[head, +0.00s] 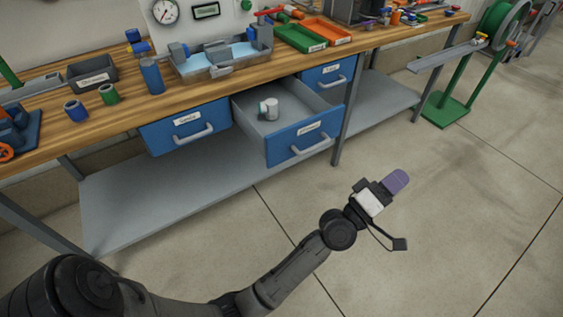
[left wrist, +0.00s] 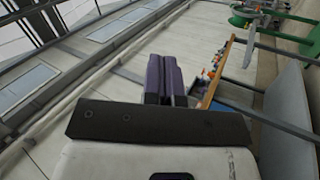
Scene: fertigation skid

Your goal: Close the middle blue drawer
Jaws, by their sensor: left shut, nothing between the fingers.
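The middle blue drawer (head: 305,139) stands pulled out from under the workbench in the head view. Its grey inside shows, with a small white and teal fitting (head: 268,108) lying in it. Its front has a white label and a pale bar handle (head: 308,149). My left gripper (head: 398,180) is shut and empty, out in front of the bench and to the right of the drawer, apart from it. Its purple fingers lie together in the left wrist view (left wrist: 164,78). My right gripper does not show.
A left blue drawer (head: 186,127) and a right blue drawer (head: 328,73) sit under the wooden benchtop (head: 130,100). A bench leg (head: 349,120) stands just right of the middle drawer. A grey lower shelf (head: 150,195) runs below. The floor in front is clear.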

